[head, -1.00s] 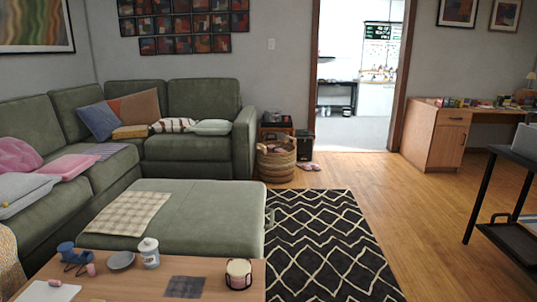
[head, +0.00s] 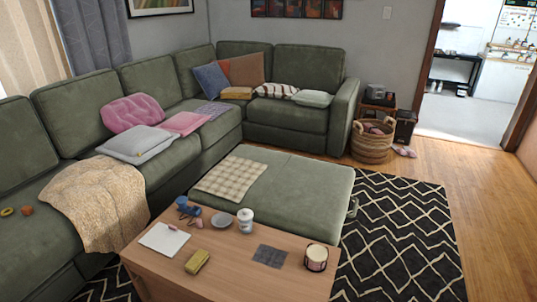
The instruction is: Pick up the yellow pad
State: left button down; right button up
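A small yellow block-like pad (head: 197,261) lies on the wooden coffee table (head: 240,277), near its front left edge. Its top looks slightly darker in the middle. A mustard-yellow cushion (head: 237,93) lies on the far corner of the green sectional (head: 180,92), in front of a blue and a brown cushion. Neither of my grippers shows in the head view, and nothing is seen touching the pad.
Around the pad are a white notepad (head: 164,239), a grey bowl (head: 221,220), a white lidded jar (head: 245,220), a dark cloth (head: 268,256) and a candle jar (head: 316,258). A green ottoman (head: 290,190) stands behind the table. Patterned rug (head: 400,235) and wood floor lie clear to the right.

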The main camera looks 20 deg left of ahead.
aim_at(197, 260)
jog(key=u, duration=1.3)
